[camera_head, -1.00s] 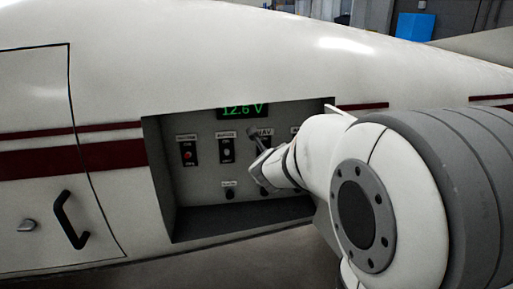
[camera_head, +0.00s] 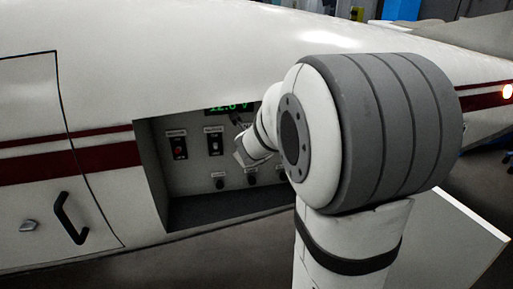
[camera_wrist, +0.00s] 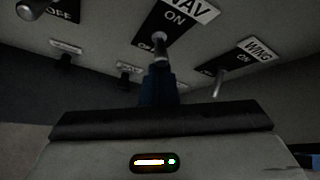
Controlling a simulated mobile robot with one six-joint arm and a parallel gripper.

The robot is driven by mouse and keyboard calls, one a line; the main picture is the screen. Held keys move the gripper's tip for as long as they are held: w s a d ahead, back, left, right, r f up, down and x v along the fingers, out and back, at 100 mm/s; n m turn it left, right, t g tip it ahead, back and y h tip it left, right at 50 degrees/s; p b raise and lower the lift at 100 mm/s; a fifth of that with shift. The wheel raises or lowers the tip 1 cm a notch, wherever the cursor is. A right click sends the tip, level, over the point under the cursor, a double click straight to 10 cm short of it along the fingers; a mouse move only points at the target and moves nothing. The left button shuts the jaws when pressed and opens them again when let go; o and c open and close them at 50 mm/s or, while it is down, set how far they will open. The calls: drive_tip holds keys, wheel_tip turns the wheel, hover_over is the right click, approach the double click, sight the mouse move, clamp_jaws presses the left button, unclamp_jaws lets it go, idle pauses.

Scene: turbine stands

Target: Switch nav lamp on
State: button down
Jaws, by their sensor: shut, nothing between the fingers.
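The NAV switch plate (camera_wrist: 178,25), with ON at its upper end, shows in the wrist view. Its toggle (camera_wrist: 158,40) is right in front of my gripper (camera_wrist: 160,70). The gripper's narrow dark fingers are shut with nothing between them; they overlap the lower part of the toggle, and I cannot tell whether they touch it. The toggle's exact position is hard to read. In the head view my arm hides the NAV switch.
The switch panel (camera_head: 190,185) sits in a recess of the white fuselage. Two other switches (camera_head: 179,147) (camera_head: 214,142) and a green display (camera_head: 222,108) show. In the wrist view, the WING switch (camera_wrist: 258,50) is right of NAV. A door handle (camera_head: 70,218) is at the left.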

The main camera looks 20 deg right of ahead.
drive_tip(key=shift+d+r+p, duration=0.2)
drive_tip(key=shift+r+p, duration=0.6)
drive_tip(key=shift+r, duration=0.15)
wheel_tip(320, 180, down, 4)
drive_tip(key=s+d+b, duration=0.2)
drive_tip(key=b, duration=0.3)
drive_tip(key=p+v, duration=0.7)
drive_tip(key=v, duration=0.3)
drive_tip(key=shift+w+r, duration=0.2)
drive_tip(key=shift+r, duration=0.25)
